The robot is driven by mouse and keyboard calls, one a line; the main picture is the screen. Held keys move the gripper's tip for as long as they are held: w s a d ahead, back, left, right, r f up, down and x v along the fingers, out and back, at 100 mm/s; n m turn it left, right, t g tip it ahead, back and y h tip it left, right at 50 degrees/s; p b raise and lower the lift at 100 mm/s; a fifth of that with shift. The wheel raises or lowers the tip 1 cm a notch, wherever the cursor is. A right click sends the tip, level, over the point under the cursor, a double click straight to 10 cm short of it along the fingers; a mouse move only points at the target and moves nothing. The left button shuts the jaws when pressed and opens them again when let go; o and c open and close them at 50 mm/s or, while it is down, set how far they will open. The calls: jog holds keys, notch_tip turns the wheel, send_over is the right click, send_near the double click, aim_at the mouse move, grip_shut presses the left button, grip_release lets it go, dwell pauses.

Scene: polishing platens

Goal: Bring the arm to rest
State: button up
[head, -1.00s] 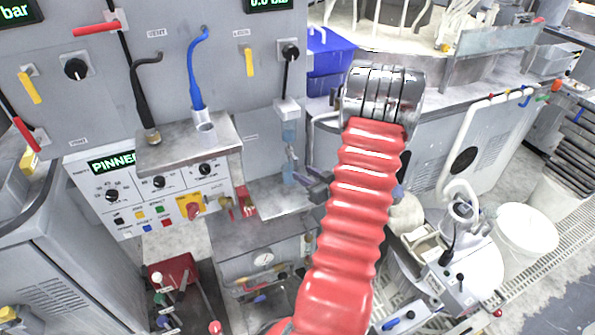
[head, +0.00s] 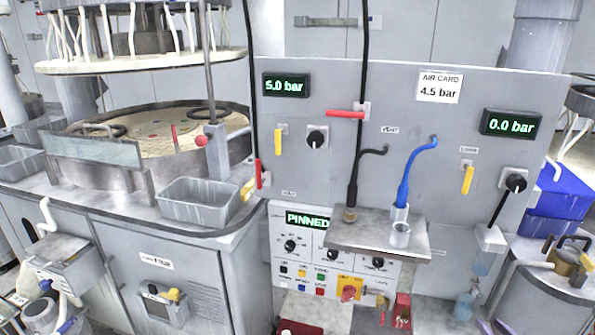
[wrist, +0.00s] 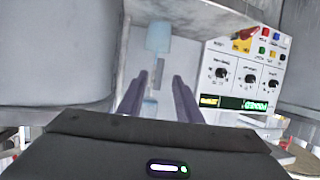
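My gripper (wrist: 160,80) shows in the wrist view as two dark purple-grey fingers with a clear gap between them. It is open and I see nothing held in it. A pale blue translucent piece (wrist: 159,37) appears beyond the fingertips; I cannot tell the distance. The control panel (wrist: 240,75) with knobs and a green display is at the right of the wrist view, upside down.
In the head view a grey upright panel (head: 385,85) carries 5.0 bar and 0.0 bar displays. Below it a metal shelf (head: 375,238) juts out, with a black hose (head: 352,190) and a blue hose (head: 405,180). A grey tray (head: 200,200) stands left, by the round platen (head: 150,135).

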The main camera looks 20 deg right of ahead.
jog(key=s+d+f+m+g, duration=0.1)
jog(key=s+f+m+g, duration=0.2)
jog(key=s+f+g, duration=0.7)
jog(key=w+a+r+n+y, duration=0.1)
jog(key=w+a+r+n, duration=0.1)
jog(key=a+r, duration=0.8)
jog(key=w+a+r+n+t+y, duration=0.1)
jog(key=a+r, duration=1)
jog(key=a, duration=1.1)
jog(key=w+a+r+n+t+y, duration=0.1)
jog(key=w+a+r+n+y, duration=0.1)
jog(key=a+r, duration=0.9)
jog(key=w+a+n, duration=0.1)
jog(key=a, duration=0.4)
jog(key=shift+w+a+r+n+y, duration=0.25)
jog(key=shift+w+n+y, duration=0.05)
jog(key=shift+n+y, duration=0.1)
